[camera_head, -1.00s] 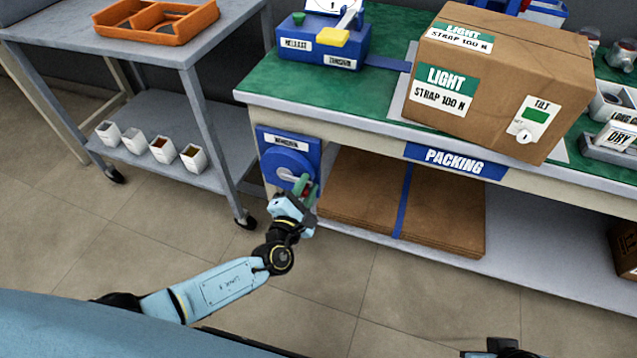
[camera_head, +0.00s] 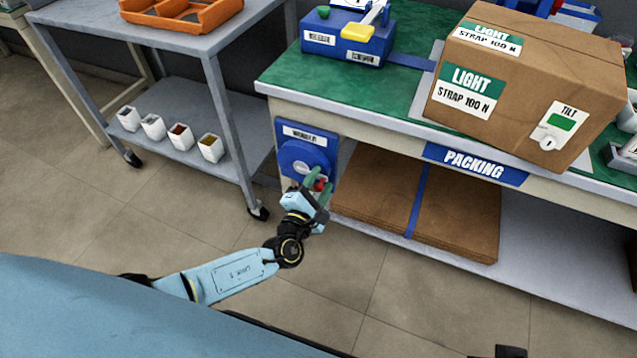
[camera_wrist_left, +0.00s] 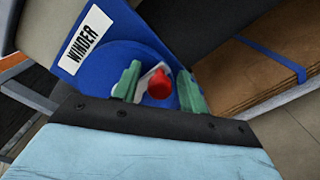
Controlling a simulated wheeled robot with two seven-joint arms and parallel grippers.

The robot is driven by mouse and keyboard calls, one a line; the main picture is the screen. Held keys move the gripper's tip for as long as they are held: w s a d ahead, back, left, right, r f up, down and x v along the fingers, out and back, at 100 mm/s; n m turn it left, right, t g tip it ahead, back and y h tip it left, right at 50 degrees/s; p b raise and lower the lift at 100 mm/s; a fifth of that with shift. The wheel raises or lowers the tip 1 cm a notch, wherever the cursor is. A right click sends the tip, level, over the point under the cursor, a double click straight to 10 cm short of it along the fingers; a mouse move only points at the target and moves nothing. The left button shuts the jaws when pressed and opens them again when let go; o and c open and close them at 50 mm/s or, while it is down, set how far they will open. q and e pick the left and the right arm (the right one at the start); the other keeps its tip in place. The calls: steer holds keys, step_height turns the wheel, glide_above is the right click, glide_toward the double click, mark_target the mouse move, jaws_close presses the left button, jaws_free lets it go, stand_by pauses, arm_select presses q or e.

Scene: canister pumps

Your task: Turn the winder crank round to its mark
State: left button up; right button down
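The winder is a blue panel (camera_head: 308,135) with a blue disc (camera_head: 296,157) on the packing bench's front left end; its WINDER label (camera_wrist_left: 88,40) reads clearly in the left wrist view. The crank has a pale arm (camera_wrist_left: 147,74) and a red knob (camera_wrist_left: 159,86), to the lower right of the disc in the head view. My left gripper (camera_head: 320,186) is at the knob, its green fingers either side. In the left wrist view, narrow gaps show between knob and fingers, so it looks open. The mark cannot be made out. A dark piece (camera_head: 510,351) at the bottom edge may be my right gripper.
The green-topped packing bench (camera_head: 280,80) carries a large carton (camera_head: 530,85) and a blue device (camera_head: 345,45). Flat cardboard (camera_head: 460,215) lies on its lower shelf, right of my gripper. A grey cart (camera_head: 235,150) with white cups stands left. The floor before the bench is clear.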

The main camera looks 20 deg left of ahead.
arm_select(q)
steer(key=shift+s, duration=0.3)
steer(key=s+p, duration=0.3)
steer(key=s, duration=0.9)
steer(key=shift+s+a, duration=0.4)
steer(key=shift+a, duration=0.05)
arm_select(e)
step_height(320, 180, down, 8)
steer(key=d, duration=0.2)
steer(key=shift+w+d+h, duration=0.25)
steer(key=shift+d+h, duration=0.15)
